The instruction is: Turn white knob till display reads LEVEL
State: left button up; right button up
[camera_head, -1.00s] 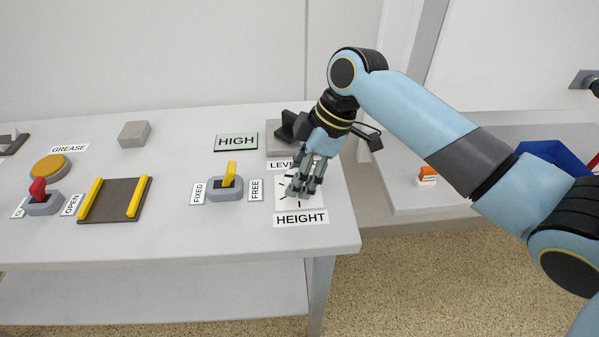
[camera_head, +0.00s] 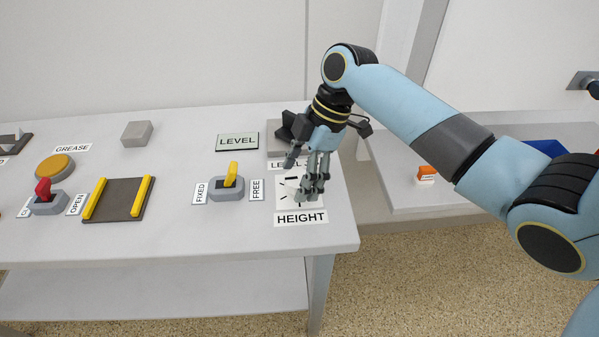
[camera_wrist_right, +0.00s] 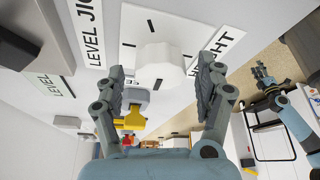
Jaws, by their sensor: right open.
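The white knob (camera_wrist_right: 158,66) sits on a white dial plate with black tick marks. In the right wrist view it lies between and beyond my right gripper's fingertips (camera_wrist_right: 162,72), with a gap on both sides. In the head view the right gripper (camera_head: 303,176) is open over the dial plate (camera_head: 286,203) and hides most of the knob. The display (camera_head: 237,142) reads LEVEL; it also shows at the left of the wrist view (camera_wrist_right: 50,86). The HEIGHT label (camera_head: 301,218) lies in front of the dial. My left gripper (camera_wrist_right: 264,76) shows small in the wrist view.
A yellow toggle switch (camera_head: 231,175) between FIXED and FREE labels stands left of the dial. A grey block (camera_head: 275,150) lies behind the gripper.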

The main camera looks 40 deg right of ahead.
jog(key=v, duration=1.2)
jog(key=shift+d+f, duration=0.1)
